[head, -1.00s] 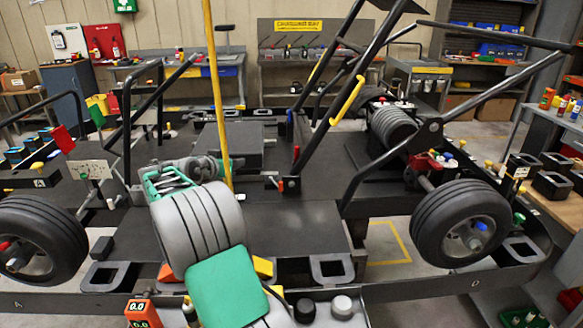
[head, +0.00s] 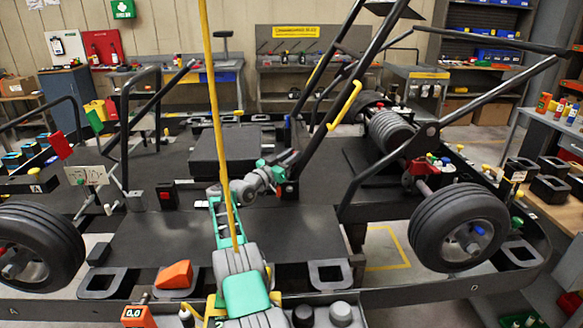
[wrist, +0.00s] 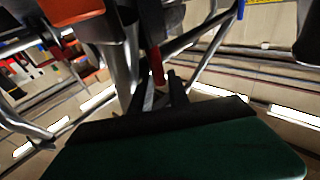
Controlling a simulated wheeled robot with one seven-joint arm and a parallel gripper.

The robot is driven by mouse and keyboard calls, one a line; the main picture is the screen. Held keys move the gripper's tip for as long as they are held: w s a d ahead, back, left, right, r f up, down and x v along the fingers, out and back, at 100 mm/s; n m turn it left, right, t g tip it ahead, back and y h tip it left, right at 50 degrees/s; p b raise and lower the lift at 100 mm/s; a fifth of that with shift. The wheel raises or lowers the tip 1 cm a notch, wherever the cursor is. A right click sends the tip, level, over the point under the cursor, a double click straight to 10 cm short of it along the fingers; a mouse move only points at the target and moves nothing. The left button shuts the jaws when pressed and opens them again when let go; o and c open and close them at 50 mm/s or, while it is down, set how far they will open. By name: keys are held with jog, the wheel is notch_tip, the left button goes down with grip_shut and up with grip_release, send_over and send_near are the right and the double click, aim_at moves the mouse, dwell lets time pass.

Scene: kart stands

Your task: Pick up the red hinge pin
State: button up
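A slim red piece that looks like the red hinge pin (wrist: 157,66) shows in the wrist view, just beyond and roughly between my fingertips. My gripper (wrist: 160,84) has its two dark fingers apart, with a gap between them; I cannot tell whether either touches the pin. In the head view my gripper (head: 276,178) is at the foot of the black slanted bar (head: 318,118), in the middle of the kart. A small red patch (head: 288,188) shows beside it there; my gripper partly hides that spot.
A yellow upright pole (head: 219,120) stands in front of my arm. The black bars of the kart frame rise close to my gripper on the right. The flat black deck (head: 160,235) is mostly clear. A wheel (head: 462,230) sits at the right.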

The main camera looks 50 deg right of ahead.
grip_shut()
dwell(1.4)
